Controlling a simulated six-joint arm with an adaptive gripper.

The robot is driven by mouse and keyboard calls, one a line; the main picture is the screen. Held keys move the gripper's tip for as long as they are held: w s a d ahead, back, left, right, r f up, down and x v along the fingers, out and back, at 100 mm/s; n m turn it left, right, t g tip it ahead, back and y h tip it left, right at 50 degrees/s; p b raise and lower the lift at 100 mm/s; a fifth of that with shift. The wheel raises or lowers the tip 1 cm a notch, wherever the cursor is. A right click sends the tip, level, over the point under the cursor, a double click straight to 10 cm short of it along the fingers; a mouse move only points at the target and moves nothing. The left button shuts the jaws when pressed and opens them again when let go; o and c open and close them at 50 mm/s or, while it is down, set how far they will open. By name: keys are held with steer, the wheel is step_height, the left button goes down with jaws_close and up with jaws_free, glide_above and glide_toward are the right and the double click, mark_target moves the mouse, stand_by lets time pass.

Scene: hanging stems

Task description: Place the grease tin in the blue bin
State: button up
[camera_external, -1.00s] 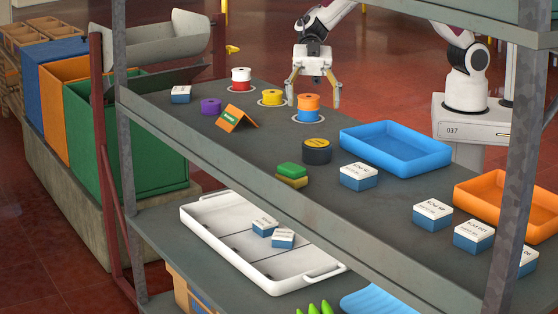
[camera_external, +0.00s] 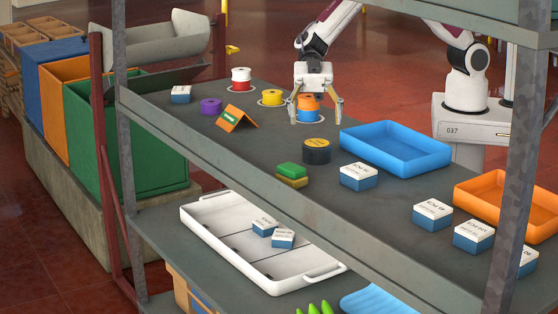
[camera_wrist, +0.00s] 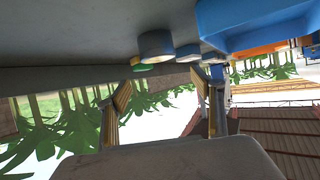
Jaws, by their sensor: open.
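The grease tin (camera_external: 316,154) is a short black cylinder with a yellow top, standing on the upper shelf left of the blue bin. The blue bin (camera_external: 395,146) is a shallow, empty tray. In the wrist view, my gripper's two fingers (camera_wrist: 163,100) are spread apart. A dark round object, seemingly the tin (camera_wrist: 156,46), shows beyond them, and the blue bin (camera_wrist: 255,28) is at upper right.
An orange spool (camera_external: 308,103) on a blue one stands just behind my fingers. A yellow spool (camera_external: 271,97), a green sponge (camera_external: 291,170) and a white-blue box (camera_external: 359,177) are nearby. An orange bin (camera_external: 500,200) is at right. The shelf's upright posts frame the view.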

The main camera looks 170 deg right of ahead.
mark_target(317, 160)
step_height(317, 160, down, 4)
steer(key=shift+r, duration=0.25)
steer(key=shift+w+a+f, duration=0.1)
steer(key=shift+w+f, duration=0.15)
steer(key=shift+w, duration=0.3)
steer(key=shift+x, duration=3.15)
steer(key=c, duration=1.3)
steer(key=shift+c, duration=0.7)
steer(key=shift+r, duration=0.2)
